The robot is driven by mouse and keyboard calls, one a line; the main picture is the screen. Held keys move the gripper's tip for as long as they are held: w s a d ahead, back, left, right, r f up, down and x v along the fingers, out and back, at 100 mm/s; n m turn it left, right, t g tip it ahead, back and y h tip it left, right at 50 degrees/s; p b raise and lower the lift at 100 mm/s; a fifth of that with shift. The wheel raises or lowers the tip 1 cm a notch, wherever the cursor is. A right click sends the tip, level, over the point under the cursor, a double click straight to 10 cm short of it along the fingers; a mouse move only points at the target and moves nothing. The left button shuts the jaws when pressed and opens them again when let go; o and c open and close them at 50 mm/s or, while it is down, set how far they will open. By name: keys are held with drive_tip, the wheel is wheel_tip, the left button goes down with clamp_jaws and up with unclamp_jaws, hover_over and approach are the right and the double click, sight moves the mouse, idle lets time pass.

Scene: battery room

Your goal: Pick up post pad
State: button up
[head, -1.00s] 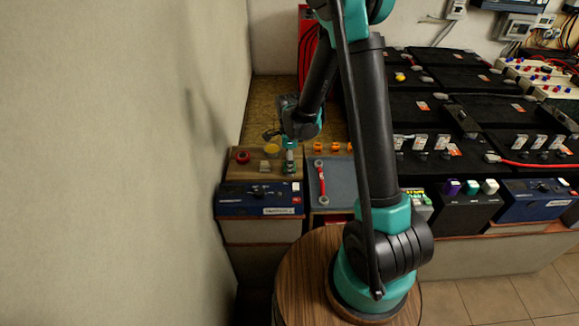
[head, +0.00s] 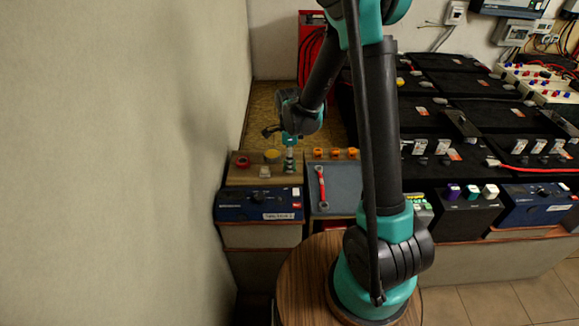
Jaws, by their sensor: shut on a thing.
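My gripper (head: 289,163) points down over the right part of a small wooden board (head: 234,176). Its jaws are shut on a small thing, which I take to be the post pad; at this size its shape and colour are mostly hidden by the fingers. The tips are close to the board, and I cannot tell whether the held thing still touches it. On the same board, left of the gripper, are a red ring (head: 242,161), a yellow disc (head: 272,155) and a small pale block (head: 265,171).
A blue box with a dial (head: 258,204) stands in front of the board. A grey mat (head: 342,185) with a red-handled wrench (head: 321,187) lies to the right. Orange caps (head: 318,153) sit behind it. Black batteries (head: 455,88) fill the right; a bare wall (head: 110,150) closes the left.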

wheel_tip(320, 180, up, 17)
drive_tip(key=shift+f, duration=0.2)
drive_tip(key=shift+o, duration=1.4)
drive_tip(key=shift+c, duration=1.4)
drive_tip(key=shift+s, duration=0.1)
